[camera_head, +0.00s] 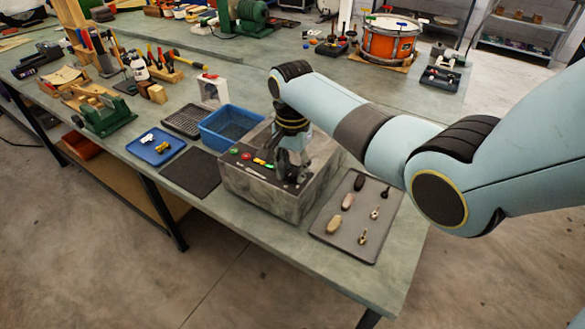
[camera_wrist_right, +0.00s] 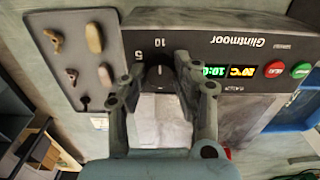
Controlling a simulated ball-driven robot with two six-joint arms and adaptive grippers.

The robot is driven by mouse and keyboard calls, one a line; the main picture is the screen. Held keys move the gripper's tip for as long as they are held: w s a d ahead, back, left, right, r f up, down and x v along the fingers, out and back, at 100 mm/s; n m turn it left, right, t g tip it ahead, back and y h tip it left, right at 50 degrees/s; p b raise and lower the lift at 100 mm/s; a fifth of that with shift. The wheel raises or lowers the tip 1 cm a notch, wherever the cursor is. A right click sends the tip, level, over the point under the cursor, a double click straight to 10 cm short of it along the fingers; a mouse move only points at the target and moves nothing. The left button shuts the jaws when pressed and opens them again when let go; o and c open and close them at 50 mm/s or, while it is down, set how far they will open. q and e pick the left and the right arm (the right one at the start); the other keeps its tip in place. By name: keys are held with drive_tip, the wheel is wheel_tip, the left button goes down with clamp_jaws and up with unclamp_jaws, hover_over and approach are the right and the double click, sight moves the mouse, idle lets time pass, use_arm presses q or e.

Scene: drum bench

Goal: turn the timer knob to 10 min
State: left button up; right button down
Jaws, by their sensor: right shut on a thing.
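The grey Glintmoor box (camera_head: 262,193) stands on the bench, its dark control panel also in the right wrist view (camera_wrist_right: 225,42). The dark timer knob (camera_wrist_right: 159,73) sits on this panel beside printed marks 5 and 10. My right gripper (camera_wrist_right: 158,80) has a finger on each side of the knob and is shut on it. In the head view the right gripper (camera_head: 291,172) reaches down over the panel and hides the knob. The lit display (camera_wrist_right: 225,72) shows 20°C in yellow and green digits starting with 10. My left gripper is out of view.
A red button (camera_wrist_right: 274,69) and a green button (camera_wrist_right: 301,70) sit beyond the display. A grey tray (camera_head: 377,240) with small parts lies right of the box. A blue bin (camera_head: 222,143) and a dark mat (camera_head: 187,177) lie left of it.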

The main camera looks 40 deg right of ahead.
sight(292, 173)
drive_tip(key=shift+s+a+f+m, duration=0.1)
drive_tip(key=shift+s+f+m, duration=0.05)
drive_tip(key=shift+m, duration=0.15)
idle(0.4)
drive_tip(key=c, duration=1)
unclamp_jaws()
drive_tip(key=shift+r, duration=0.25)
wheel_tip(292, 173, up, 12)
drive_tip(key=shift+f, duration=0.2)
